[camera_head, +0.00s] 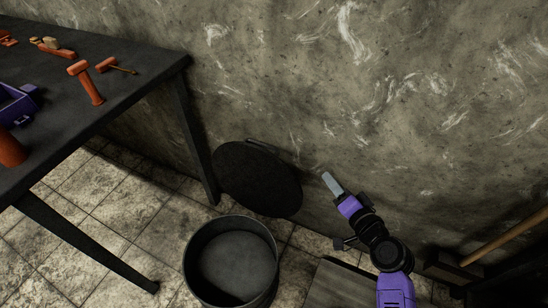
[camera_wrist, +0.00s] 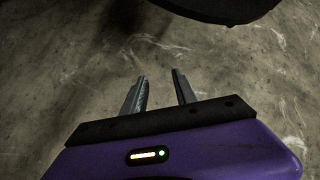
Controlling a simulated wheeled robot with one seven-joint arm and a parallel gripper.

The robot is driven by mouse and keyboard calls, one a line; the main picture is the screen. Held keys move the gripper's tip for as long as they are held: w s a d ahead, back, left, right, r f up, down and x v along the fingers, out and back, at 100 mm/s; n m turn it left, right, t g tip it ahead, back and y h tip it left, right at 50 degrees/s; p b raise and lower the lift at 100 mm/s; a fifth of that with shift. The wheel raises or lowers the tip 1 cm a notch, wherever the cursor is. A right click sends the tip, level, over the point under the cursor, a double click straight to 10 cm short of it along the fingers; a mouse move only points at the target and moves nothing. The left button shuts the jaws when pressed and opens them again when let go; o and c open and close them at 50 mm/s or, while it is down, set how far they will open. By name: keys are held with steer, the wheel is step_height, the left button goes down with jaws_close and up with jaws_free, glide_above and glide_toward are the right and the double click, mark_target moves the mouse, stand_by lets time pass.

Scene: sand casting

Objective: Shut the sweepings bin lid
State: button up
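The sweepings bin (camera_head: 188,277) is a dark round drum standing on the tiled floor, open at the top so that I see inside it. Its lid (camera_head: 257,178) is a dark disc standing raised and tilted behind the bin, near the wall. The lid's dark edge also shows at the top of the wrist view (camera_wrist: 225,10). Whether a hinge joins lid and bin is not clear. My gripper (camera_head: 329,178) is to the right of the lid, apart from it, near the wall. In the wrist view its two fingers (camera_wrist: 160,76) are apart with nothing between them.
A dark workbench (camera_head: 140,80) stands at the left, with red-handled tools (camera_head: 88,83) and a purple box (camera_head: 14,104) on it. The concrete wall (camera_head: 400,100) is close behind the lid. A grey flat-topped object (camera_head: 340,286) lies right of the bin; a wooden handle (camera_head: 505,236) leans at far right.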

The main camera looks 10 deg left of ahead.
steer(key=w+a+r+n+g+y+b, duration=0.1)
steer(key=w+a+r+g+y+b, duration=0.15)
steer(key=w+a+y, duration=0.35)
steer(key=n+g+y+b, duration=0.2)
steer(key=g+y, duration=0.3)
glide_toward(270, 146)
steer(key=a, duration=0.2)
steer(key=x, duration=0.2)
steer(key=b+x, duration=0.1)
steer(key=x, duration=0.2)
steer(key=b+x, duration=0.1)
steer(key=x, duration=0.2)
steer(key=shift+w+d+f, duration=0.1)
steer(key=shift+w+f, duration=0.2)
steer(key=shift+w, duration=0.15)
steer(key=shift+c, duration=0.2)
jaws_close()
steer(key=shift+s+f, duration=0.1)
steer(key=shift+f, duration=0.15)
